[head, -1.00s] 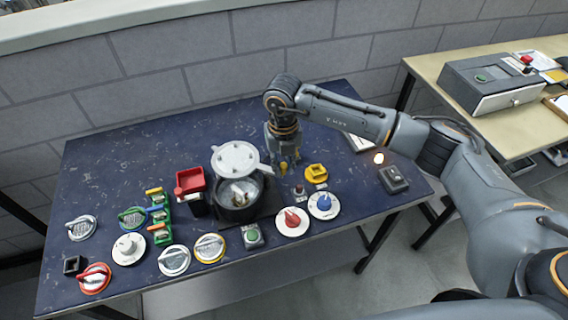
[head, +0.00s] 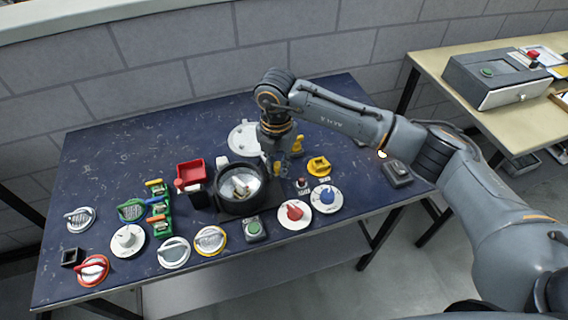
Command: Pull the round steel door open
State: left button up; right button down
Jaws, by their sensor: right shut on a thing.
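The round steel door (head: 241,139) is a pale grey disc standing behind the black round housing (head: 222,192), swung clear of its mouth. The mouth is uncovered, and pale pieces show inside. My right gripper (head: 275,172) points down at the door's right edge, just behind the housing. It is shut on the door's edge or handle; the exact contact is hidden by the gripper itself. My left gripper is out of view.
A yellow knob (head: 319,166) stands right of my gripper. The table's back left is clear.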

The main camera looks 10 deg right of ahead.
jog(key=shift+w+r, duration=0.1)
dwell(0.3)
jog(key=c, duration=1.2)
grip_release()
notch_tip(320, 180, up, 12)
jog(key=shift+f, duration=0.1)
